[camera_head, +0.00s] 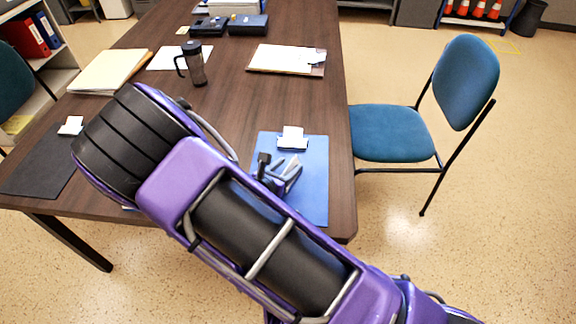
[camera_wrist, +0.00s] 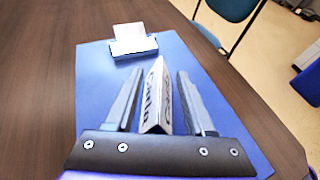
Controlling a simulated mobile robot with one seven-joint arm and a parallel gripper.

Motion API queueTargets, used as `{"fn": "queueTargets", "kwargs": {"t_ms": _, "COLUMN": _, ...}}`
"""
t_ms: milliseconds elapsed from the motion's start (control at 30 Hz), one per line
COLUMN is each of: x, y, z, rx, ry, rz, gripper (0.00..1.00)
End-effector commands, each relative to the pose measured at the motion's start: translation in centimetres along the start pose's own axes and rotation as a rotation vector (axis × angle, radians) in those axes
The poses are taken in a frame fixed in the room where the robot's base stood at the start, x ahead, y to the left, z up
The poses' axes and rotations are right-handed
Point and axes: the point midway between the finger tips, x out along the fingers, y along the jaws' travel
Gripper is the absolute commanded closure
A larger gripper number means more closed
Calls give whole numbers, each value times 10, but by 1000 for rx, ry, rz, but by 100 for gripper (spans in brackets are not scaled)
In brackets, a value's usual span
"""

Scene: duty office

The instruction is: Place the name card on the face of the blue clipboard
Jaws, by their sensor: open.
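The blue clipboard (camera_head: 315,180) lies on the right end of the table, its light clip (camera_head: 292,140) at the far edge; it also fills much of the wrist view (camera_wrist: 95,75). The name card (camera_wrist: 155,100), a small white folded tent with dark lettering, stands between my fingers over the blue face. My gripper (camera_wrist: 160,74) is open, with a gap showing on each side of the card. The card appears to rest on the board, though its base is hidden by the gripper body. In the head view my gripper (camera_head: 281,172) is small and partly hidden by my arm.
A dark mug (camera_head: 194,65), papers on a brown board (camera_head: 286,59), folders (camera_head: 108,71) and a black clipboard (camera_head: 40,165) lie on the table (camera_head: 232,100). A blue chair (camera_head: 390,133) stands close to the table's right edge. Bare tabletop lies beyond the blue clipboard.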

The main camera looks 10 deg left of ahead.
Motion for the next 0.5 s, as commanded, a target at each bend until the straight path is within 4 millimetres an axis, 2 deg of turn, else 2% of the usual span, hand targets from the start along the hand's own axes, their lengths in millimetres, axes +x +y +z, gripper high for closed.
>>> {"fn": "queueTargets", "kwargs": {"t_ms": 167, "x": -27, "y": 1, "z": 1, "rx": 1, "ry": 2, "rz": 4, "gripper": 46}}
{"fn": "queueTargets", "kwargs": {"t_ms": 500, "x": -96, "y": 1, "z": 0, "rx": 1, "ry": 2, "rz": 4, "gripper": 46}}
